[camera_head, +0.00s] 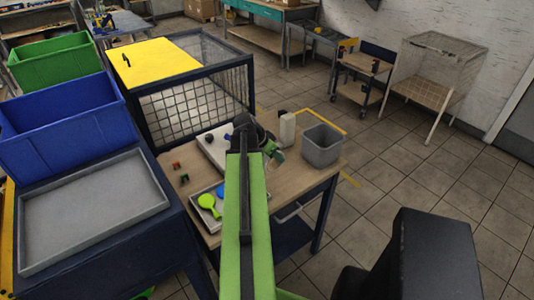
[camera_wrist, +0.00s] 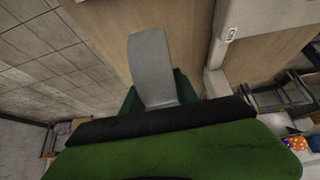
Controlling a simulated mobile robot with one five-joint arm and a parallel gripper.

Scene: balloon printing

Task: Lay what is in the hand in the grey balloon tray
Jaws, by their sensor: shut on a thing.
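My gripper (camera_head: 272,150) is above the wooden table, short of the grey bin. In the wrist view a flat pale grey piece (camera_wrist: 152,65) stands between dark green parts of the gripper. I cannot tell whether this piece is a finger or the held thing. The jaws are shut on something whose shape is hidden. The small grey balloon tray (camera_head: 197,198) lies on the table, left of my arm. A green balloon (camera_head: 208,202) and a blue balloon (camera_head: 220,192) lie in it. My arm passes close by the tray's right side.
A grey bin (camera_head: 321,146) and a white bottle (camera_head: 287,129) stand at the table's back right. A white tray (camera_head: 213,150) and small red-and-green pieces (camera_head: 183,178) lie near the balloon tray. A larger empty grey tray (camera_head: 92,212) is at the left, beside a blue crate (camera_head: 68,142).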

